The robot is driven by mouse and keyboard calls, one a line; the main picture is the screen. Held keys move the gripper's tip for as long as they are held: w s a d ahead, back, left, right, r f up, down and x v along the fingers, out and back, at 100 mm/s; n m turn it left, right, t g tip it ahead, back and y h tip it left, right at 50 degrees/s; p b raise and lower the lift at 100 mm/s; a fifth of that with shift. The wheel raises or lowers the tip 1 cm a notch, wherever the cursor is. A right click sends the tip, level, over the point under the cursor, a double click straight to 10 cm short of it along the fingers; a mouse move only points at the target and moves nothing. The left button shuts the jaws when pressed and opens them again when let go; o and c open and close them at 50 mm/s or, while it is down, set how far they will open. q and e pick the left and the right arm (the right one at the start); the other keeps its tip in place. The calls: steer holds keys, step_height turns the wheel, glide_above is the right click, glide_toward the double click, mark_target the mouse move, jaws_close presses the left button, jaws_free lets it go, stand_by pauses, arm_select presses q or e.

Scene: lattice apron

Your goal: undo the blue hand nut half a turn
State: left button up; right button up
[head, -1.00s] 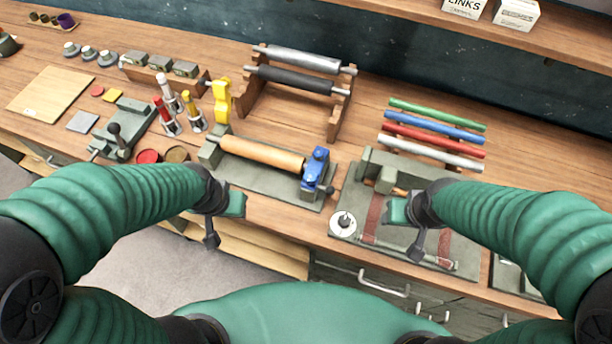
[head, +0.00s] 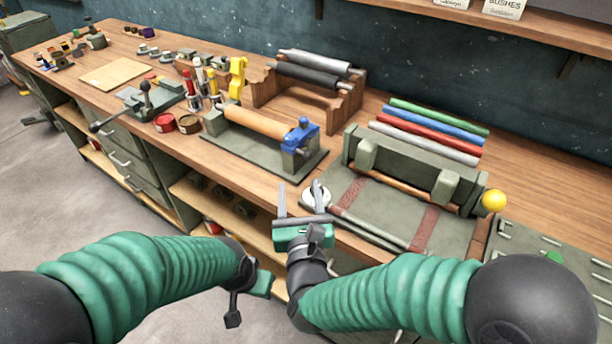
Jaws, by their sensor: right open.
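The blue hand nut (head: 302,132) sits at the right end of a fixture with a tan wooden roller (head: 258,121), upright on a grey-green base plate. My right gripper (head: 299,192) is open and empty, its two fingers pointing up and away from me. It is in front of the bench, nearer to me than the nut and apart from it. My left gripper (head: 252,291) is low in front of the bench, well away from the nut.
Right of the nut stands a grey-green press bed (head: 388,211) with a yellow knob (head: 494,200). A roller rack (head: 308,85) stands behind the nut; ink cans (head: 189,124) are left of the roller.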

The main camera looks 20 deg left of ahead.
glide_toward(290, 141)
steer(key=a, duration=0.2)
steer(key=w+p, duration=0.1)
steer(key=w, duration=0.8)
steer(key=shift+w+p, duration=0.15)
steer(key=shift+p, duration=0.2)
steer(key=shift+w+a, duration=0.2)
steer(key=shift+a, duration=0.1)
steer(key=shift+a+f, duration=0.1)
steer(key=shift+a, duration=0.7)
steer(key=shift+d, duration=0.55)
steer(key=c, duration=0.7)
jaws_close()
arm_select(q)
steer(key=shift+w+a+r, duration=0.2)
steer(key=shift+a, duration=0.15)
steer(key=shift+w+a+r, duration=0.15)
steer(key=shift+a, duration=0.2)
arm_select(e)
steer(key=shift+a, duration=0.1)
